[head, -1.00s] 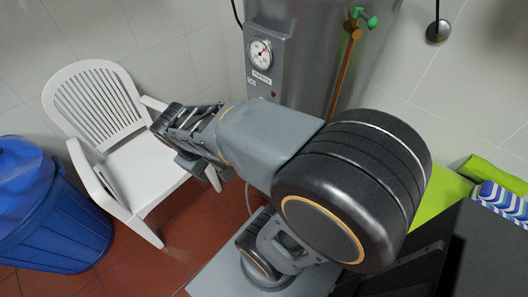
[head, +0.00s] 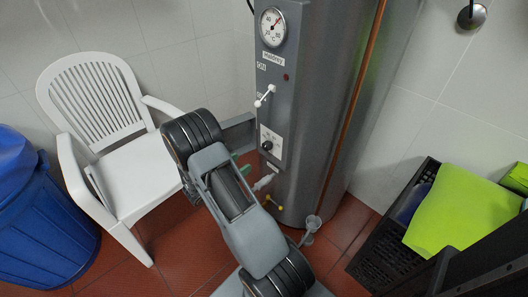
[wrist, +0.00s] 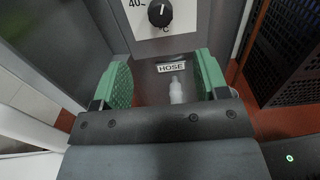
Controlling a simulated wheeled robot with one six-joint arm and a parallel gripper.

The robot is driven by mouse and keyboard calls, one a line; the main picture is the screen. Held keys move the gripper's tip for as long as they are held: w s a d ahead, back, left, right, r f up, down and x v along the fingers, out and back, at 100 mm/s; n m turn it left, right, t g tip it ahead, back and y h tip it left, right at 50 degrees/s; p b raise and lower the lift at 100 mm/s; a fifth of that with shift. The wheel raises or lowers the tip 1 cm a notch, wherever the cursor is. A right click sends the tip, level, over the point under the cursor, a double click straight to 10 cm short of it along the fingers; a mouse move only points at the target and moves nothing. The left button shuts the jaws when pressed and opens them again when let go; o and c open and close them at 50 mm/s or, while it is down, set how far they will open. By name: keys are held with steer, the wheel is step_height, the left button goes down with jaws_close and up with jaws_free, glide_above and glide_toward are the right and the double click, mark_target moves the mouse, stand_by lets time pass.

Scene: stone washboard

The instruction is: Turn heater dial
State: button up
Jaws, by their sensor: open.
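The heater (head: 330,120) is a tall grey cylinder with a flat front panel, standing at the upper middle of the head view. Its dial (head: 267,146) is a small black knob on a white plate, low on the panel. In the wrist view the dial (wrist: 160,14) is at the top edge, with a white pointer mark, and "40" and "°C" printed beside it. My gripper (wrist: 163,80) is open and empty, its green fingers apart below the dial in that view. The fingers are partly hidden by my arm in the head view (head: 240,165).
A round gauge (head: 272,27) and a white lever (head: 265,96) are above the dial. A pale hose fitting (head: 264,182) is below it. A white chair (head: 100,130) and blue bin (head: 45,225) stand left. A black crate (head: 385,245) with green cloth (head: 465,210) is right.

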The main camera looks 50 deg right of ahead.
mark_target(265, 147)
steer(key=d, duration=0.4)
steer(key=d+b, duration=0.1)
steer(key=d, duration=0.3)
steer(key=s+d, duration=0.1)
steer(key=d, duration=0.3)
steer(key=shift+d, duration=0.25)
steer(key=shift+a, duration=0.15)
steer(key=c, duration=0.9)
steer(key=shift+b, duration=0.3)
steer(key=shift+f+m, duration=0.1)
steer(key=shift+m, duration=0.2)
steer(key=m+b, duration=0.4)
steer(key=shift+f+b, duration=0.1)
steer(key=shift+b, duration=0.3)
steer(key=m+b, duration=0.4)
steer(key=shift+r, duration=0.2)
steer(key=shift+r+m, duration=0.1)
steer(key=shift+m, duration=0.2)
